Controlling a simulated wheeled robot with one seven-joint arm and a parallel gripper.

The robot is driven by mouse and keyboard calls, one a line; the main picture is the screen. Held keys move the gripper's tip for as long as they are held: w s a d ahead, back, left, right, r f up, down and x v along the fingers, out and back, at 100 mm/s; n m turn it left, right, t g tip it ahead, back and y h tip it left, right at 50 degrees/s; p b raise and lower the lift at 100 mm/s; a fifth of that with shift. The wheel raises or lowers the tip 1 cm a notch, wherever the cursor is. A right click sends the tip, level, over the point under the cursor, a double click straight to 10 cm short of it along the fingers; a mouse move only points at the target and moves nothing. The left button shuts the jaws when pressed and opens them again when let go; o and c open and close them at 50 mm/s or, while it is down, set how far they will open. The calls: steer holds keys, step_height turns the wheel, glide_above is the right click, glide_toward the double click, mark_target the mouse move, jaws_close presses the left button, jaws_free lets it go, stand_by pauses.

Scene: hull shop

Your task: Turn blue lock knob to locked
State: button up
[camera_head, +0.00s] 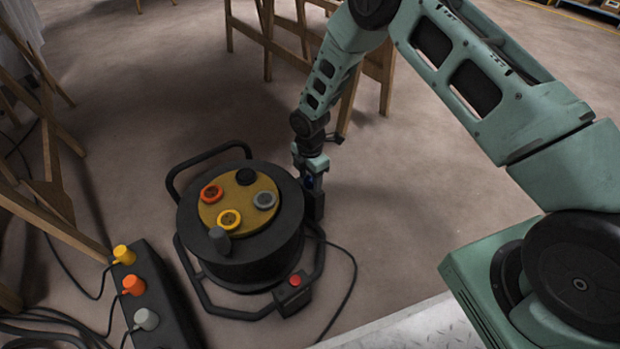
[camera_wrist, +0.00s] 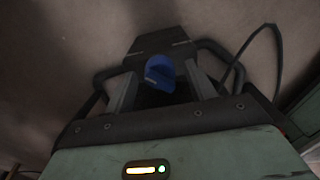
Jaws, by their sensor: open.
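The blue lock knob (camera_wrist: 160,74) shows in the wrist view, on a dark housing (camera_wrist: 160,42). In the head view only a small bit of blue (camera_head: 308,181) shows by my gripper (camera_head: 312,192). My gripper is at the right side of the black cable reel (camera_head: 205,262). In the wrist view my gripper (camera_wrist: 160,92) is open, with one finger on each side of the knob. I cannot tell whether the fingers touch it. The knob's locked mark cannot be read.
The reel's yellow top (camera_head: 240,202) has several coloured sockets, and a red button (camera_head: 295,281) sits low at its front. A dark box (camera_head: 160,305) with yellow, orange and grey plugs stands at left. Wooden trestles (camera_head: 290,45) stand behind. A cable (camera_head: 352,275) curves over open floor at right.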

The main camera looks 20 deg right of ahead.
steer(key=c, duration=1)
steer(key=shift+o, duration=0.2)
steer(key=shift+r+p, duration=0.1)
steer(key=shift+p, duration=0.25)
steer(key=m+p, duration=0.3)
steer(key=shift+r, duration=0.15)
steer(key=m+p, duration=0.3)
steer(key=m, duration=0.2)
steer(key=shift+p, duration=0.4)
steer(key=m+p, duration=0.2)
steer(key=m, duration=0.3)
steer(key=shift+m, duration=0.4)
steer(key=shift+f+m+p, duration=0.2)
steer(key=shift+m+p, duration=0.55)
steer(key=shift+m, duration=1.35)
